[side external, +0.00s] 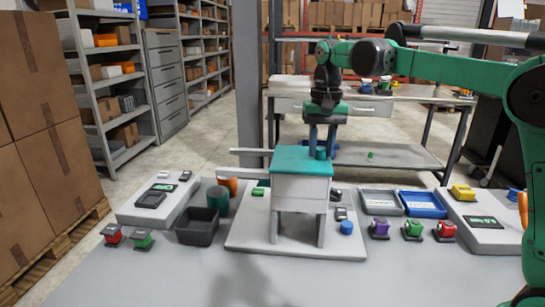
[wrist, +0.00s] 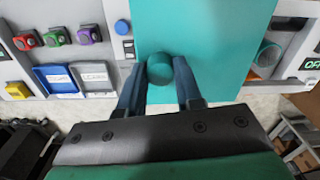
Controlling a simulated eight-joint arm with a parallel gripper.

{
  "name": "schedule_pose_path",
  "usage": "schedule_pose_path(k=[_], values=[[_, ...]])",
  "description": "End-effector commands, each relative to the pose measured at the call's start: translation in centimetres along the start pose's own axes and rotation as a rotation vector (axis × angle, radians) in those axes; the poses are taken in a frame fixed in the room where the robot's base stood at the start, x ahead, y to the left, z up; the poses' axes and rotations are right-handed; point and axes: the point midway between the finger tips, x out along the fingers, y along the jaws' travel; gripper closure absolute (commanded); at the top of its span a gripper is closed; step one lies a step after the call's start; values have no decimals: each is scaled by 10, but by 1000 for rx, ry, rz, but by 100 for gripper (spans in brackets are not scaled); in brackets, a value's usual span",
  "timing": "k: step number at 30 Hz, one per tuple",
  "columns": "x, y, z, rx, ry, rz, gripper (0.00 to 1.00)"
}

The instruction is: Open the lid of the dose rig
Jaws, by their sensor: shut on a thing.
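The dose rig (side external: 300,188) is a white box on legs, on a light grey base in the middle of the table. Its teal lid (side external: 290,161) lies flat on top and fills much of the wrist view (wrist: 215,30). A round teal knob (side external: 320,154) stands on the lid near its edge. My gripper (side external: 321,145) points down from above with its blue fingers on either side of the knob. The wrist view shows the knob (wrist: 160,70) between the two fingertips (wrist: 166,69), and my gripper is shut on it.
Two pale bars (side external: 228,172) stick out left of the rig. A dark open bin (side external: 197,227), a teal cup (side external: 218,198) and an orange cup stand left. A grey tray (side external: 380,203) and a blue tray (side external: 421,206) lie right, with small coloured button blocks before them. The front table is clear.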

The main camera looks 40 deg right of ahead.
Motion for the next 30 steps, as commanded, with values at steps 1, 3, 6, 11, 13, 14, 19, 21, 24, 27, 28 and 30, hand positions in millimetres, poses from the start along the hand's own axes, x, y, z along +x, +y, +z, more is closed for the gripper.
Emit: schedule_pose_path(k=[1,3,6,11,13,14,19,21,24,27,28,30], values=[[0,0,0,0,1,-1,100],[0,0,0,0,1,-1,100],[0,-1,0,0,1,-1,100],[-1,-20,-5,-4,1,-1,100],[0,-36,-7,-5,2,-1,100],[0,-44,-9,-5,2,-1,100],[0,-74,-15,-1,5,-1,100],[0,-83,-17,-1,5,-1,100],[1,-92,-17,1,6,0,100],[1,-97,-17,1,6,0,100],[1,-98,-17,1,6,0,100],[2,-98,-17,2,5,0,100]])
